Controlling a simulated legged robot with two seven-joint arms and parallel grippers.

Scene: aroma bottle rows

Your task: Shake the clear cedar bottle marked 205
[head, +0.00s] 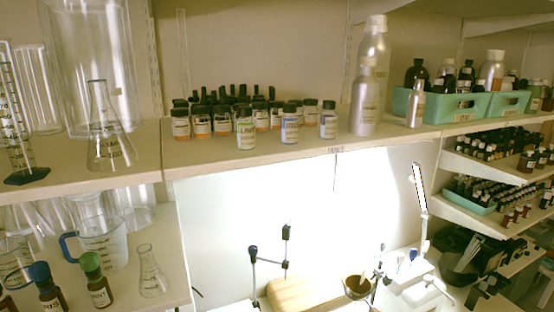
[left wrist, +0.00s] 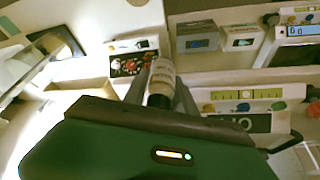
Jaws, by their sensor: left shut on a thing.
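In the left wrist view my left gripper (left wrist: 162,80) is shut on a small bottle (left wrist: 161,74) with a pale label and a dark cap. The cap end points toward the camera. The label's writing is too small to read, so I cannot tell if it says cedar or 205. In the head view neither gripper shows. Three clear bottles with dark caps stand at the shelf front: one with a green label (head: 246,134), one with a bluish label (head: 290,128) and another (head: 328,122) to the right.
Several orange-labelled bottles (head: 181,122) stand behind on the shelf (head: 260,156). Silver metal bottles (head: 364,100) stand to the right, near a teal bin (head: 452,106). A glass flask (head: 106,140) stands left. Below are a wooden block (head: 296,293) and a brown bowl (head: 357,287).

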